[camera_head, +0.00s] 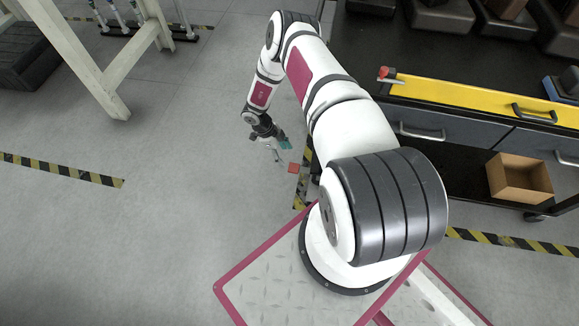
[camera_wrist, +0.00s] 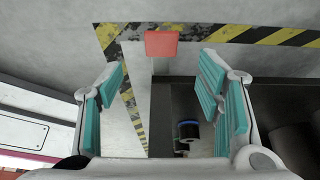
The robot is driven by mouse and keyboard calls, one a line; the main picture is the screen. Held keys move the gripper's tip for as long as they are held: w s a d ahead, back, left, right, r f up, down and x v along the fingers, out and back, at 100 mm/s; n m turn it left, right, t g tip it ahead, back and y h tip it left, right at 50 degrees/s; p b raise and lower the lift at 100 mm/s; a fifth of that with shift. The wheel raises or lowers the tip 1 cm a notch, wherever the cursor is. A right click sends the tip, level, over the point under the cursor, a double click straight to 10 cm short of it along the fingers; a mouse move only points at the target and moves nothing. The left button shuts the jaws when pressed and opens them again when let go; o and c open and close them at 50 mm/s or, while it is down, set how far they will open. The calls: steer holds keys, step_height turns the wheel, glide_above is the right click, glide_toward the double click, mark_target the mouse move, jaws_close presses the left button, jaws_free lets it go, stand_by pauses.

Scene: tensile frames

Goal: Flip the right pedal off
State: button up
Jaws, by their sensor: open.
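A small flat red piece, likely the pedal, (camera_head: 293,168) sits low beside the workbench, just below and right of my gripper (camera_head: 276,146). In the wrist view the red pedal (camera_wrist: 161,44) is at the top middle, beyond the gap between my fingertips (camera_wrist: 162,80). My gripper is open and empty, with teal pads spread wide. It is apart from the pedal. I see only one such red piece, and I cannot tell how far it is tilted.
A workbench with a yellow edge (camera_head: 470,100) and drawers stands at right, with a cardboard box (camera_head: 520,180) on its lower shelf. Striped tape (camera_head: 65,169) marks the floor. A white frame (camera_head: 95,80) stands at upper left. The grey floor at left is clear.

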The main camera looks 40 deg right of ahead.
mark_target(293, 167)
steer(key=b+x, duration=0.2)
steer(key=x, duration=0.6)
steer(key=shift+d+f, duration=0.1)
steer(key=shift+f, duration=0.05)
